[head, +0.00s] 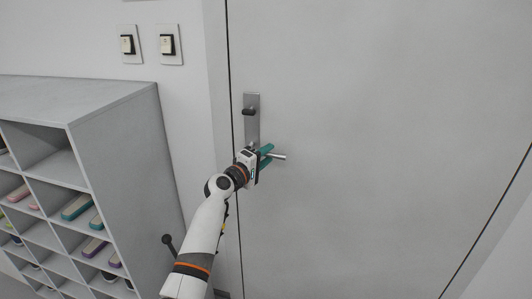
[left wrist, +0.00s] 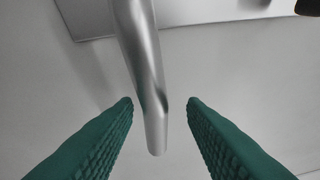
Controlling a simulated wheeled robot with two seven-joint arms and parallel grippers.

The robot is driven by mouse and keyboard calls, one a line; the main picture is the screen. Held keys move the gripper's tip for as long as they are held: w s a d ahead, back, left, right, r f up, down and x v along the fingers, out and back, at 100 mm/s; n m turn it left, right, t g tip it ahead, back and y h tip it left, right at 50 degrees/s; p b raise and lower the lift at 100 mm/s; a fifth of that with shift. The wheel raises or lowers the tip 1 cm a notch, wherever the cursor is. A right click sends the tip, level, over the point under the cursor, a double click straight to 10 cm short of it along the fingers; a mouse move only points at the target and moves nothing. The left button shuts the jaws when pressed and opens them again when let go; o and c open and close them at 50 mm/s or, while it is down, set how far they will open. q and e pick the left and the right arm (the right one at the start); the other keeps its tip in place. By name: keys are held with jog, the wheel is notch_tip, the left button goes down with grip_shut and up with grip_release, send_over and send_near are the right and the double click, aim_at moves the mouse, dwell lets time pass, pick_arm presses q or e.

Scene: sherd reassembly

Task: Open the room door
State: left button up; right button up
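The room door (head: 370,150) is a large pale grey panel; it looks shut in its frame. Its metal lever handle (head: 279,157) sticks out to the right from an upright metal plate (head: 252,108) near the door's left edge. My left gripper (head: 268,155) is at the handle, with green fingers. In the left wrist view, the lever (left wrist: 145,80) runs between the two open fingertips (left wrist: 160,102), with a gap on each side. The handle's base is partly hidden by my gripper in the head view. My right gripper is not in view.
A grey shelf unit (head: 120,100) with shoes in its compartments stands left of the door. Two light switches (head: 130,45) are on the wall above it. A dark knob (head: 249,111) sits on the plate above the lever. The area in front of the door's right part looks clear.

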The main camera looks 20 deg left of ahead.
pick_arm(q)
jog(key=shift+w+d, duration=0.2)
jog(key=shift+w, duration=0.45)
jog(key=shift+r, duration=0.1)
grip_shut()
